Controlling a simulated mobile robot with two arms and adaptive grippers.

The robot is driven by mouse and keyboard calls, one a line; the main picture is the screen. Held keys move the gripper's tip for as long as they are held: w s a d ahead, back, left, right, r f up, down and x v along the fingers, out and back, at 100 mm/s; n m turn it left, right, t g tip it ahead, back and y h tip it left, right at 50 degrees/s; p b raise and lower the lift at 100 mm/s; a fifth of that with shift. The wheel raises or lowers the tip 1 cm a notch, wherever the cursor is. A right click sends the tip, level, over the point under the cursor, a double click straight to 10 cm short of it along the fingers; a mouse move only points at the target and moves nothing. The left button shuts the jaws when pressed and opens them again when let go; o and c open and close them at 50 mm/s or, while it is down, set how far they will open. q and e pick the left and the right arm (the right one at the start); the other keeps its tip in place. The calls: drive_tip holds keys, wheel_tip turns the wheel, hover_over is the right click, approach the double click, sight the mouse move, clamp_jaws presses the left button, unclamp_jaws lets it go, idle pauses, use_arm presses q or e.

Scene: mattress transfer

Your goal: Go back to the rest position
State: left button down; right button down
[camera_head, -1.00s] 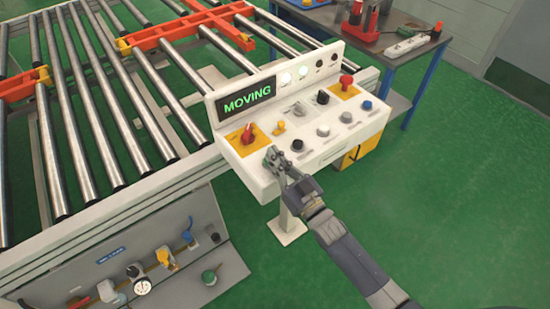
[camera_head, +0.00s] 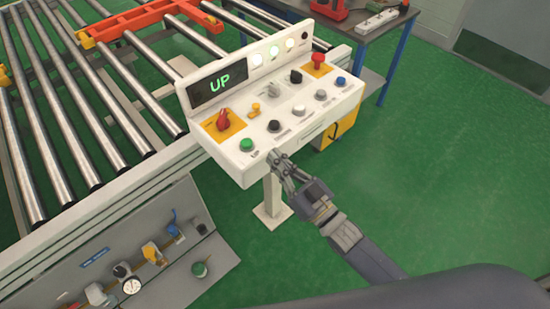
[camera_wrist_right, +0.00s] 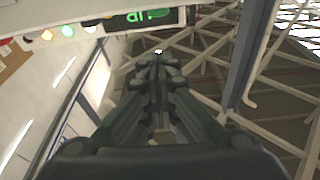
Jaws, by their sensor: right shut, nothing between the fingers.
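The white control panel (camera_head: 300,136) stands on a post in the middle of the head view. Its display (camera_head: 222,85) reads "UP" in green. A green button (camera_head: 246,145), a black button (camera_head: 274,126) and a red knob on a yellow plate (camera_head: 223,119) show on its top. My right gripper (camera_head: 277,160) is shut and empty, just in front of the panel's near edge, below the buttons. The wrist view shows its closed fingers (camera_wrist_right: 158,85), with the display behind them. My left gripper is not in view.
A roller conveyor (camera_head: 95,100) with an orange frame (camera_head: 140,20) fills the left. A grey board with gauges and valves (camera_head: 130,285) is below it. A blue-legged table (camera_head: 384,60) stands behind the panel. Green floor (camera_head: 450,170) is open at right.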

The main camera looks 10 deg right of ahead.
idle(0.3)
drive_tip(key=s+d+f+m+g+h, duration=0.1)
drive_tip(key=s+d+f+g+h, duration=0.15)
drive_tip(key=f, duration=0.85)
drive_tip(key=s+d+f+m+g+h, duration=0.1)
drive_tip(key=s+d+f+g+h, duration=0.2)
drive_tip(key=f, duration=0.7)
drive_tip(key=s+d+f+m+g+h, duration=0.15)
drive_tip(key=d+f, duration=0.35)
drive_tip(key=f, duration=0.6)
drive_tip(key=s+d+f+g+h, duration=0.3)
drive_tip(key=s+d+f+g, duration=0.1)
drive_tip(key=s+f, duration=0.9)
drive_tip(key=s+d+f+g, duration=0.1)
drive_tip(key=s+f, duration=0.3)
drive_tip(key=s, duration=0.6)
drive_tip(key=s+d+f+g+h, duration=0.1)
drive_tip(key=s+f+g, duration=0.3)
drive_tip(key=s, duration=0.6)
drive_tip(key=shift+s+f+b, duration=0.15)
drive_tip(key=shift+s+b, duration=0.15)
drive_tip(key=shift+b, duration=0.05)
